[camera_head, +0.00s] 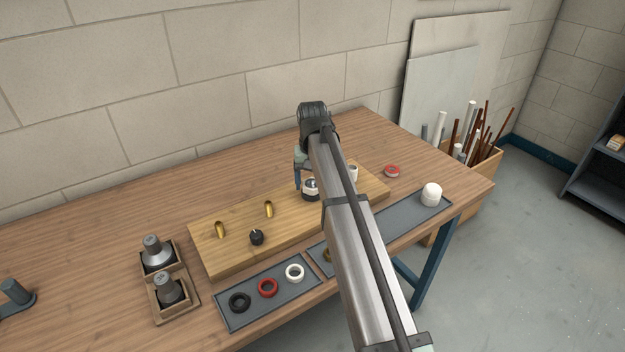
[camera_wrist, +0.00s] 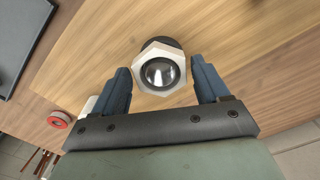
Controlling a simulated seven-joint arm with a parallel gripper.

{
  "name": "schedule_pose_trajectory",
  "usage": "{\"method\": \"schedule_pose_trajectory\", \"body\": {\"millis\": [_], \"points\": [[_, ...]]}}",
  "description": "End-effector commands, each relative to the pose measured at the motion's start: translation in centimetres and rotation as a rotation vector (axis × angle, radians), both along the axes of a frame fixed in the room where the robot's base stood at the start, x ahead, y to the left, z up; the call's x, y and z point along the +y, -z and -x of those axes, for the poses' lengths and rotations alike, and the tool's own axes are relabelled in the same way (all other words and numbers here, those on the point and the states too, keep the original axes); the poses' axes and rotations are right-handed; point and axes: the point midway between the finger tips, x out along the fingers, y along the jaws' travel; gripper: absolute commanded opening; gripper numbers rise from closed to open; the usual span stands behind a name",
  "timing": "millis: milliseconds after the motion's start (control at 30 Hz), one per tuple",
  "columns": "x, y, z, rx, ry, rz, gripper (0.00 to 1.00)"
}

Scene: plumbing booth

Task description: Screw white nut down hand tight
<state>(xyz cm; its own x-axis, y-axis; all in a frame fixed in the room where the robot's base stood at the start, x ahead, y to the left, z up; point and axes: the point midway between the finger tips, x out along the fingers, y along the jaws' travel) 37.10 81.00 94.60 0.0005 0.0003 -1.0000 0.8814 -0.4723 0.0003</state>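A white hexagonal nut (camera_wrist: 140,72) sits around a dark round fitting with a shiny metallic centre, seen from above in the wrist view. In the head view the dark and white fitting (camera_head: 310,189) on the wooden board is partly hidden by my arm. In the head view my gripper (camera_head: 299,175) points down at the fitting.
The wooden board (camera_head: 205,250) also carries brass pieces, a small black knob (camera_head: 256,237) and a white fitting (camera_head: 353,171). A grey tray (camera_head: 245,318) holds black, red and white rings. A red ring (camera_head: 392,171) and a white cap (camera_head: 431,194) lie at right.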

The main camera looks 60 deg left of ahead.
Motion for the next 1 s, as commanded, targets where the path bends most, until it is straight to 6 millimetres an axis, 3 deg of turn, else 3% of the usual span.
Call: {"method": "schedule_pose_trajectory", "body": {"millis": [467, 667, 1000], "points": [[0.0, -0.02, 0.0, 0.0, 0.0, 0.0, 0.29], [-0.01, 0.01, 0.0, 0.0, 0.074, 0.0, 0.29], [0.0, 0.14, 0.01, 0.0, 0.414, 0.0, 0.29]]}}
